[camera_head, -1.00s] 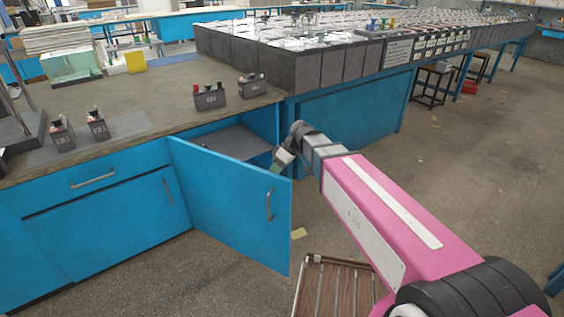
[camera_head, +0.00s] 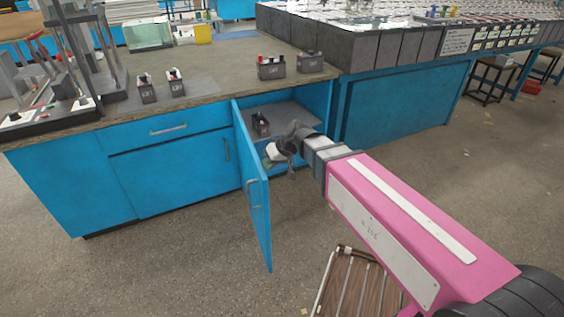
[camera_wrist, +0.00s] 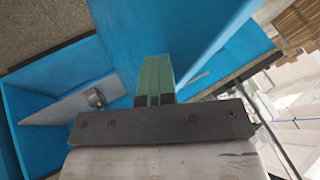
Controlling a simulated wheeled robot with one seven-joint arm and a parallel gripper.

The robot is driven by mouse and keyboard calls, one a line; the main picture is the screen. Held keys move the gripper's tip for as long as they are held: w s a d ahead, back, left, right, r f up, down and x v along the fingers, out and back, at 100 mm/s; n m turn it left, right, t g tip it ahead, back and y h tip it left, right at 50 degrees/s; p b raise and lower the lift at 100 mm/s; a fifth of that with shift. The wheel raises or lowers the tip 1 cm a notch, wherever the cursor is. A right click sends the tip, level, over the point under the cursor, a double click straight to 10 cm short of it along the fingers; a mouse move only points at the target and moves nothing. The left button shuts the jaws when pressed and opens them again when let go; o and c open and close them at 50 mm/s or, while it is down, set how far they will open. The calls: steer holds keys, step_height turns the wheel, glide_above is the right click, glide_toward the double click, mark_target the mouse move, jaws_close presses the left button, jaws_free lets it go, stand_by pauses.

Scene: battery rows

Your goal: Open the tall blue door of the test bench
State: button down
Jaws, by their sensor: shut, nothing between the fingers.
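The tall blue door (camera_head: 258,205) of the test bench stands wide open, swung out from the cabinet front and seen nearly edge-on in the head view. Its grey handle (camera_head: 248,184) is on the outer face. The open compartment (camera_head: 318,100) holds a grey shelf with a small dark battery (camera_head: 261,124) on it. My gripper (camera_head: 268,161) is shut and empty, at the inner side of the door, in front of the opening. In the wrist view its green fingers (camera_wrist: 156,78) are together, pointing at a blue panel (camera_wrist: 150,25), apparently the door; contact cannot be told.
Several batteries (camera_head: 271,68) stand on the benchtop (camera_head: 215,75) above the cabinet. A closed blue door and drawer (camera_head: 170,165) are to the left. A wooden slatted stool (camera_head: 355,285) stands on the floor below my arm. The floor left of the open door is clear.

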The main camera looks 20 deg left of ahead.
mark_target(260, 165)
steer(key=shift+s+a, duration=1.25)
steer(key=w+d+r, duration=0.3)
steer(key=d+r, duration=0.5)
steer(key=d, duration=0.1)
steer(key=shift+d, duration=0.3)
steer(key=w+d+f+m+t+h, duration=0.1)
steer(key=w+d+f+m+h, duration=0.15)
steer(key=w+d+f, duration=0.65)
steer(key=w+d+f+m+t+h, duration=0.1)
steer(key=w+d+f+m, duration=0.15)
steer(key=d, duration=1.15)
steer(key=d+f+m+h, duration=0.2)
steer(key=d+f+m, duration=0.1)
steer(key=d, duration=1)
steer(key=d+f+m+h, duration=0.1)
steer(key=d+f+m, duration=0.2)
steer(key=d, duration=0.9)
step_height(260, 165, down, 2)
steer(key=shift+s+d+f+m+h, duration=0.1)
steer(key=shift+s+d+m+h, duration=0.05)
steer(key=shift+d+m+h, duration=0.2)
